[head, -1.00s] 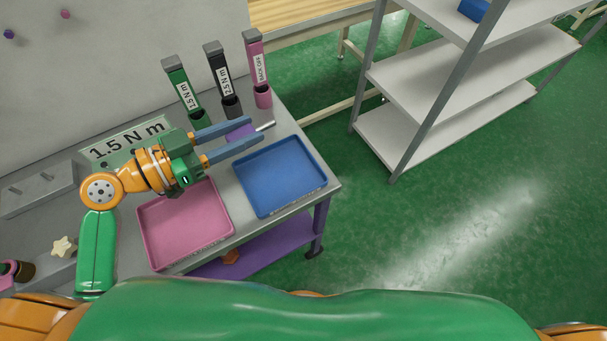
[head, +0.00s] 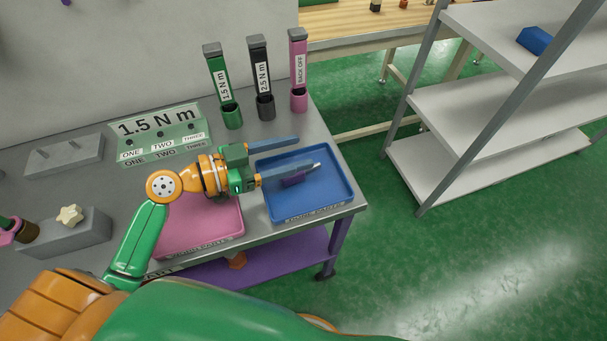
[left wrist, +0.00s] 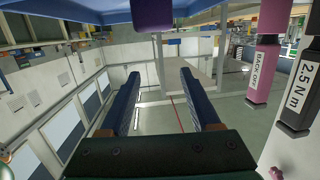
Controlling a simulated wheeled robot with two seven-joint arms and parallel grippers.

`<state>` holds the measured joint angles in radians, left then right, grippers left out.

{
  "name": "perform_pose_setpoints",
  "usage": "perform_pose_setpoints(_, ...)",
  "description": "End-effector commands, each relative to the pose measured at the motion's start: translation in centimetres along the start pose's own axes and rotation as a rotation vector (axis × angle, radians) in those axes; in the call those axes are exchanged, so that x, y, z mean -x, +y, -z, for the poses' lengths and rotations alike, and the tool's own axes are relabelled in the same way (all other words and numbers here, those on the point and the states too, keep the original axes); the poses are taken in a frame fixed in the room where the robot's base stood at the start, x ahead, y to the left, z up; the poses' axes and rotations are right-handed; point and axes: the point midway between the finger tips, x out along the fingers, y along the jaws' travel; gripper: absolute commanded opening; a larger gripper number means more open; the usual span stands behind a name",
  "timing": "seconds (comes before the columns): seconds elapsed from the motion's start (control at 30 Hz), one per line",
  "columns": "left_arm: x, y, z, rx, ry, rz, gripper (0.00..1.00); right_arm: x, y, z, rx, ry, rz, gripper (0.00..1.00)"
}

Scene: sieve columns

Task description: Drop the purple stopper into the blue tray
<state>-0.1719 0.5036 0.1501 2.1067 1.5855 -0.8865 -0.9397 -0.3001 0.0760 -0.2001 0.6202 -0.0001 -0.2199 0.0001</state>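My left gripper (head: 305,155) is open over the blue tray (head: 345,200). Its two long blue fingers are spread apart with nothing between them; the left wrist view shows this gap too (left wrist: 158,95). The purple stopper (head: 293,181) is in the tray area, partly hidden behind the near finger, with a pale tip past that finger. In the left wrist view the stopper (left wrist: 153,15) is at the top edge, clear of both fingers, with a thin pin. I cannot tell whether it touches the tray floor. My right gripper is not in view.
A pink tray (head: 185,235) lies left of the blue tray. Behind stand green (head: 218,80), black (head: 262,75) and pink (head: 298,65) columns and a green "1.5 N m" block (head: 165,130). A white shelf (head: 455,110) stands right, beyond open floor.

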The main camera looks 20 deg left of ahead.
Motion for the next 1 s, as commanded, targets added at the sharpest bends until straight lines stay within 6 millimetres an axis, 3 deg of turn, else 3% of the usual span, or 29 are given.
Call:
perform_pose_setpoints(0.33,0.3,0.0,-0.2,0.000,-0.001,0.001,0.74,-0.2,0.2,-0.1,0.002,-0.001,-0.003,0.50)
perform_pose_setpoints(0.7,6.6,0.0,-0.3,0.000,-0.002,0.001,0.74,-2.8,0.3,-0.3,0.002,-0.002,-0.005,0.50)
perform_pose_setpoints(1.0,7.1,0.0,0.0,-0.001,0.000,-0.001,0.74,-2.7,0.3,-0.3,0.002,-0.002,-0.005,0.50)
